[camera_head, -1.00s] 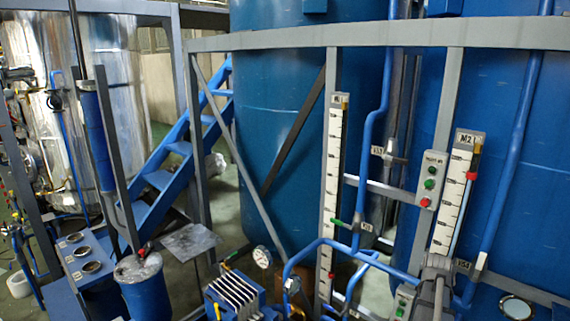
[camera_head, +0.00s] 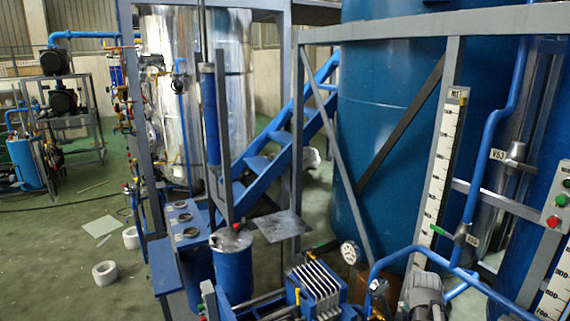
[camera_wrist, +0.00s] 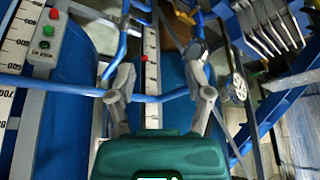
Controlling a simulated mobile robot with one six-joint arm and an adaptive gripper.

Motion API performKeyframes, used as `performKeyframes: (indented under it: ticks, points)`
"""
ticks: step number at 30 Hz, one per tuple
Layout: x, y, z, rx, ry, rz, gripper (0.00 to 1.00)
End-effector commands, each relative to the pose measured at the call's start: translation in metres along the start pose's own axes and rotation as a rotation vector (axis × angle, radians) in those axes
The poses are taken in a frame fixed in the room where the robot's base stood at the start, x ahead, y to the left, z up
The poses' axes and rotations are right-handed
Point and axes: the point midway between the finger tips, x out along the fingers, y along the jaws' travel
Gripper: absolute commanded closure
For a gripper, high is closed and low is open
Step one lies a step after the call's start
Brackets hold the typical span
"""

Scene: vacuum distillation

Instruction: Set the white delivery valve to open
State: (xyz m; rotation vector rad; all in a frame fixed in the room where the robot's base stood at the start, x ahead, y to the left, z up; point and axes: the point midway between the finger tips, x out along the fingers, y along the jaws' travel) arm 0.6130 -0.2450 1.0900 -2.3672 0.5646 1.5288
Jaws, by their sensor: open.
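I cannot pick out a white delivery valve with certainty in either view. In the head view, a valve with a green lever (camera_head: 441,231) sits on a blue pipe beside the white scale marked M1 (camera_head: 439,165). Another valve, labelled V53 (camera_head: 515,156), is on a pipe further right. In the wrist view, my gripper (camera_wrist: 160,73) is open, with its two grey fingers spread wide and nothing seen between them. Beyond them are a blue pipe (camera_wrist: 67,88) and a white scale strip (camera_wrist: 151,95). My gripper's distance from the pipes is unclear.
A button panel (camera_head: 555,205) is at the right edge. Grey frame bars (camera_head: 400,28), a pressure gauge (camera_head: 349,253), a finned blue unit (camera_head: 316,288) and a blue drum (camera_head: 233,268) crowd the foreground. Open green floor (camera_head: 60,245) lies to the left.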

Motion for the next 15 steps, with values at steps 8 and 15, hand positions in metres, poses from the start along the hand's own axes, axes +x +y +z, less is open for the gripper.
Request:
performKeyframes:
  ticks: [8,15]
  points:
    - [0.002,-0.078,0.06,-0.156,-0.14,-0.045,0.34]
    - [-0.004,-0.132,0.115,-0.293,-0.26,-0.071,0.34]
